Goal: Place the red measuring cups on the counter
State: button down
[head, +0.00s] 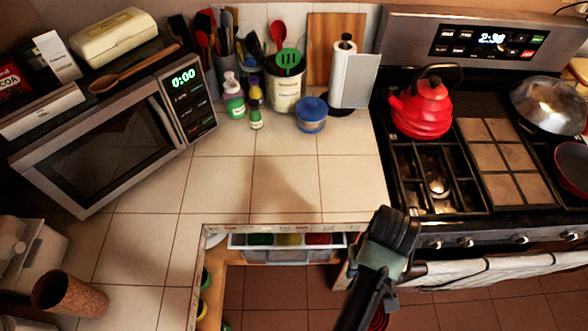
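A small piece of something red (378,319) shows at the bottom edge, low over the floor and mostly hidden behind my arm. I cannot tell whether it is the red measuring cups. My dark arm, with a pale green band, reaches across the front of the counter and stove corner. My gripper's fingers do not show, so I cannot see whether it holds anything. The tiled counter (285,185) has a wide bare area between the microwave and the stove.
An open drawer (285,255) below the counter edge holds green, yellow and red items. A microwave (100,150) stands left. Bottles, a utensil crock (286,88), a blue jar (311,114) and a paper towel stand line the back. A red kettle (422,108) sits on the stove.

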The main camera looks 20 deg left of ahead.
aim_at(334, 153)
jog(key=i+j, duration=0.25)
jog(key=i, duration=0.2)
jog(key=i+j, duration=0.25)
jog(key=i, duration=0.25)
jog(key=i+j, duration=0.25)
jog(key=i, duration=0.2)
